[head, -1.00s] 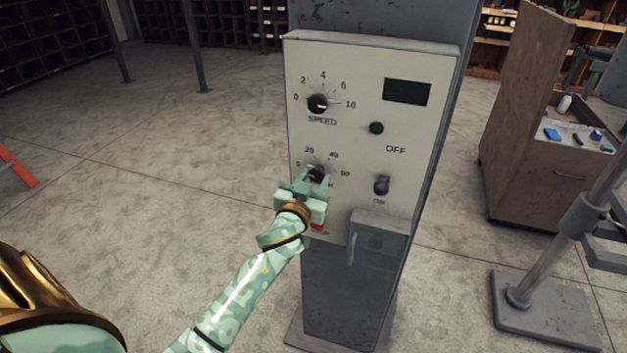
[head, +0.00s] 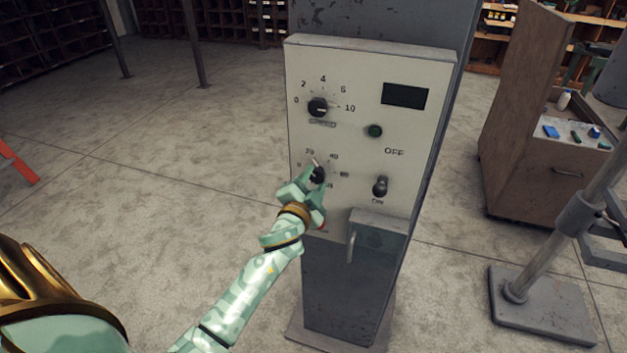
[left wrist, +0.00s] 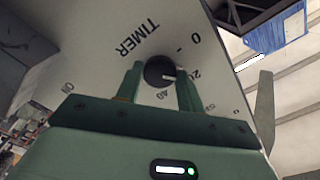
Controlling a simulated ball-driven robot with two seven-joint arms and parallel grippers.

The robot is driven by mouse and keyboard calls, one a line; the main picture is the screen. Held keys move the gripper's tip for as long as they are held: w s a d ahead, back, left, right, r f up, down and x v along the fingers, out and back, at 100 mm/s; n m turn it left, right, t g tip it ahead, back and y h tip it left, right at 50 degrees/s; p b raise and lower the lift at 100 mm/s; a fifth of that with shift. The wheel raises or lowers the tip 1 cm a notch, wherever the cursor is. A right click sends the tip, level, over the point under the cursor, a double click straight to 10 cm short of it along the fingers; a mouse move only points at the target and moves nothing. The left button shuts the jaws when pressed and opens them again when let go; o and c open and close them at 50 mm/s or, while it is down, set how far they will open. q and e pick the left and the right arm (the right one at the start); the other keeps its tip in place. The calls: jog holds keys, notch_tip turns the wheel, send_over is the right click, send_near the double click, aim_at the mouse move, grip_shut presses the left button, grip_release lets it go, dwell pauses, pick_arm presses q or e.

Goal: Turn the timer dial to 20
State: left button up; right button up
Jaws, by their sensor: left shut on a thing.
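The timer dial (head: 316,174) is a small black knob low on the left of the pale control panel (head: 350,75). Its scale shows 20 at upper left and 40 at upper right. My left gripper (head: 312,178) is shut on the dial and looks rolled, partly hiding the lower scale. In the left wrist view, the fingers of the left gripper (left wrist: 159,82) stand on either side of the timer dial (left wrist: 157,70). The white mark on the dial points toward the 20. My right gripper is not in view.
The speed dial (head: 318,107) sits above, with a dark display (head: 405,95), a round green button (head: 375,131) and a toggle switch (head: 380,187) to the right. A box with a handle (head: 378,238) juts out below. Open floor lies to the left.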

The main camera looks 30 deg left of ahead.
pick_arm(q)
jog(key=shift+m, duration=0.9)
jog(key=o, duration=1)
jog(key=b+v, duration=0.1)
jog(key=v, duration=1.5)
jog(key=shift+s+f, duration=0.1)
jog(key=shift+s, duration=0.1)
